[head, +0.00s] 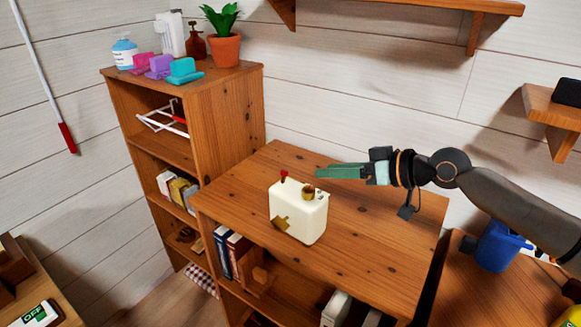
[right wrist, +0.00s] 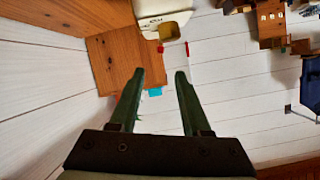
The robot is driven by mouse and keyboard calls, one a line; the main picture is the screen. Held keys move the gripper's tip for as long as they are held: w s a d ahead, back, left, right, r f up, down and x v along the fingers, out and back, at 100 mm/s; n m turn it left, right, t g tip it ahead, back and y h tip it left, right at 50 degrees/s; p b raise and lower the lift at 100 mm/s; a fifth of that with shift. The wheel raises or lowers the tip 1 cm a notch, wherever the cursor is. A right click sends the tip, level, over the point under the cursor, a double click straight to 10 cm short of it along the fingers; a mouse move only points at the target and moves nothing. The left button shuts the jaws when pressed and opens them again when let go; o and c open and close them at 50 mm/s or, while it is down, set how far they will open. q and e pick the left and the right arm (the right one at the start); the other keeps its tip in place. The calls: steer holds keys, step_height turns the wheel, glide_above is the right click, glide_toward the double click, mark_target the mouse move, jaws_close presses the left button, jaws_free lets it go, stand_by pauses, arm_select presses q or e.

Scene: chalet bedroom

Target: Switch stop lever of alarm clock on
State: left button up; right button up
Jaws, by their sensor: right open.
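The alarm clock (head: 285,213) is a cream box on the wooden cabinet top, with a red-tipped lever (head: 283,174) and a brass knob (head: 308,191) on top. A brass piece shows at its lower front. My right gripper (head: 318,172) is above and right of the red-tipped lever, apart from it, fingers pointing left. In the right wrist view, its two fingers (right wrist: 160,73) are spread with nothing between them. There the cream clock (right wrist: 165,8) shows at the top edge, partly cut off, with a red tip below it. My left gripper is not in view.
A taller bookshelf (head: 235,100) stands behind left, with a potted plant (head: 224,50), bottles and coloured items on top. Wall shelves (head: 430,4) hang above right. A blue container (head: 497,247) stands at right. The cabinet top (head: 375,240) is clear around the clock.

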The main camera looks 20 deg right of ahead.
mark_target(288, 172)
steer(key=p+x, duration=0.2)
steer(key=x, duration=0.8)
steer(key=shift+w+a+f, duration=0.3)
steer(key=shift+w+a, duration=0.15)
jaws_close()
